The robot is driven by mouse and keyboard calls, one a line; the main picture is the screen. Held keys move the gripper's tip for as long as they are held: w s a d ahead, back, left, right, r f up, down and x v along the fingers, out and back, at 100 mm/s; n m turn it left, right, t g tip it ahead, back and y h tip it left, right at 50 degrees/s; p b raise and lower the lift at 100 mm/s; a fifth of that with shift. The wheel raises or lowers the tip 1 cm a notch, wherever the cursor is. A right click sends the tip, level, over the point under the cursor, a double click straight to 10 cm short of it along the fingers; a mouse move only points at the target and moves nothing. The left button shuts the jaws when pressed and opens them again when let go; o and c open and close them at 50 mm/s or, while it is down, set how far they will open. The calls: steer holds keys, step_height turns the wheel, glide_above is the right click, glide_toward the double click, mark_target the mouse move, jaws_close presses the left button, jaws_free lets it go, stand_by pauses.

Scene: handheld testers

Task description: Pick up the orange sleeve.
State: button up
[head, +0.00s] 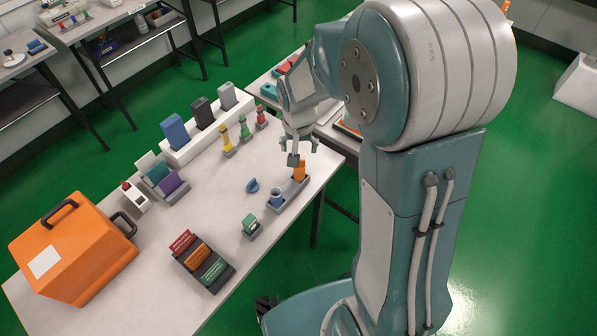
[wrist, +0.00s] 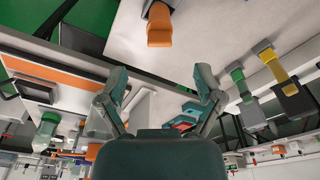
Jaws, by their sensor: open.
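The orange sleeve (head: 299,171) stands upright at the far end of a grey holder (head: 289,193) near the table's right edge. In the wrist view the orange sleeve (wrist: 160,28) is at the top centre, beyond the open fingertips of my gripper (wrist: 161,80). I cannot tell whether a finger touches the sleeve in the head view.
A loose blue piece (head: 252,185) lies left of the holder. Yellow (head: 228,143), green (head: 244,130) and red (head: 261,118) testers stand behind it, by a white rack (head: 198,140). An orange case (head: 85,255) sits at left. The table surface (head: 215,205) between is mostly clear.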

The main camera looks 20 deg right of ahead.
mark_target(299, 169)
steer(key=f, duration=0.7)
steer(key=w+f, duration=0.1)
steer(key=f, duration=0.3)
steer(key=shift+w+d, duration=0.1)
steer(key=shift+d, duration=0.1)
steer(key=shift+r, duration=0.1)
jaws_close()
